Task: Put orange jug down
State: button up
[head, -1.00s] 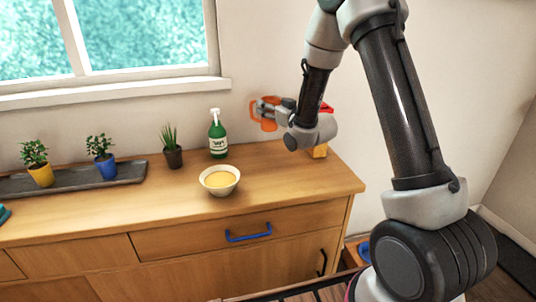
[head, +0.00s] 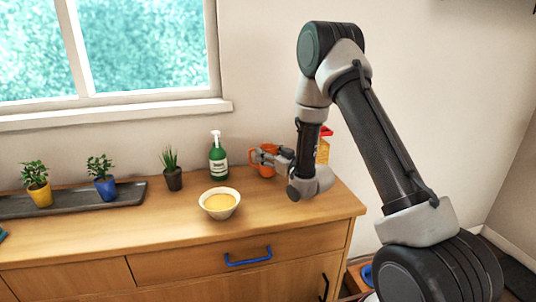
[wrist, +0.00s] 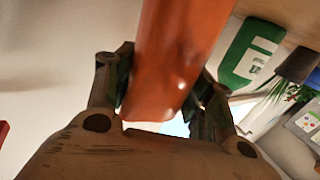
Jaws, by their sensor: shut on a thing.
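The orange jug (head: 268,170) is at the back of the wooden counter, right of the green spray bottle, with its handle toward the left. It looks upright, and its base is at or just above the counter top; I cannot tell if it touches. My gripper (head: 279,158) reaches it from the right and is shut on it. In the wrist view the orange jug (wrist: 178,45) fills the space between the two fingers of my gripper (wrist: 163,80).
The green spray bottle (head: 218,163) stands close left of the jug. A bowl with yellow contents (head: 220,205) is in front. A yellow box with a red top (head: 323,150) is partly hidden behind my arm. Potted plants (head: 103,185) stand left. The front right counter (head: 310,215) is clear.

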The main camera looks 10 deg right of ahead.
jog(key=o, duration=1.3)
jog(key=shift+f, duration=0.15)
jog(key=shift+r, duration=0.2)
jog(key=v, duration=0.6)
jog(key=shift+s+d, duration=0.25)
jog(key=shift+s, duration=0.05)
jog(key=shift+s+d, duration=0.1)
jog(key=shift+s, duration=0.3)
